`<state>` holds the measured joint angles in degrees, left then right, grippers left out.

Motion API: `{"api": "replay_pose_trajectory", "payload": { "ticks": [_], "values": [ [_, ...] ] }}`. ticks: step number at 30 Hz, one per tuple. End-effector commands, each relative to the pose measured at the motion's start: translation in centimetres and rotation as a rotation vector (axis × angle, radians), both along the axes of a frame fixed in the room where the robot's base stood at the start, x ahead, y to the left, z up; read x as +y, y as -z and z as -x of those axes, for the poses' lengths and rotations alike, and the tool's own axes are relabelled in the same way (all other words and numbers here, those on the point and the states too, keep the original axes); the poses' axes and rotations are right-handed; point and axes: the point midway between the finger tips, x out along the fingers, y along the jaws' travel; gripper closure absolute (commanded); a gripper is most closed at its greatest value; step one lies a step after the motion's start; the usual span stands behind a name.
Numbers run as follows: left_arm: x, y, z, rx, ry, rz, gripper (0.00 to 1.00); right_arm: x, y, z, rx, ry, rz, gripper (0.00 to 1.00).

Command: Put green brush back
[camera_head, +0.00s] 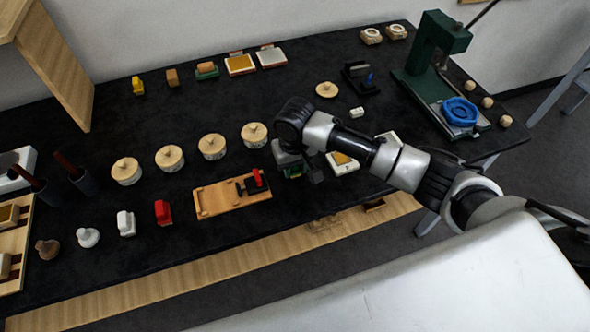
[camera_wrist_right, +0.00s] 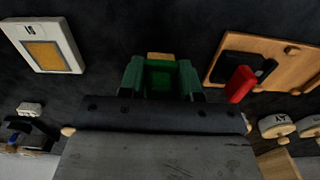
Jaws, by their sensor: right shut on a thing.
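My right gripper (camera_head: 297,172) is over the front part of the black table, just right of the wooden board. It is shut on a green thing, which I take to be the green brush (camera_wrist_right: 160,82). In the right wrist view the brush sits at the gripper's mouth (camera_wrist_right: 160,72), with a pale wooden piece at its far end. In the head view the arm and gripper hide most of it. I cannot tell whether it touches the table. My left gripper is not in view.
The wooden board (camera_head: 220,198) holds a black tool with a red part (camera_head: 258,177). Several round lidded boxes lie behind. A white tile (camera_head: 342,167) lies right of my gripper. A green press (camera_head: 436,60) stands at the back right.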

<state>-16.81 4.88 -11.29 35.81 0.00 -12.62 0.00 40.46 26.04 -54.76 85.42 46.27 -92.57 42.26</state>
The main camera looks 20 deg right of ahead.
Motion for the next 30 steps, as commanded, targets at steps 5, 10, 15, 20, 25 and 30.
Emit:
{"api": "replay_pose_trajectory", "payload": {
  "ticks": [5, 10, 15, 20, 25, 30],
  "values": [
    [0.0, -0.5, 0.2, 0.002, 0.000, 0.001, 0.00, -0.1, 2.2, 0.1, 0.002, 0.000, 0.002, 0.86],
    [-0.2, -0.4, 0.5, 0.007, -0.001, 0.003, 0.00, -0.1, 2.6, 0.1, 0.000, -0.001, 0.001, 0.86],
    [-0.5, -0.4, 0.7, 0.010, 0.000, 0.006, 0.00, -0.1, 2.7, 0.1, 0.001, 0.000, 0.001, 0.86],
    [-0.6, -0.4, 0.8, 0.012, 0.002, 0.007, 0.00, -0.1, 2.8, 0.1, 0.000, -0.001, 0.001, 0.53],
    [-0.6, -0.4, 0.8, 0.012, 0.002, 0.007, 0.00, -0.1, 2.8, 0.1, 0.001, -0.001, 0.001, 0.41],
    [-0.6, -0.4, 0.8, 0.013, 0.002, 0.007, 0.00, -0.1, 2.8, 0.0, 0.000, 0.000, 0.001, 0.41]
  ]
}}
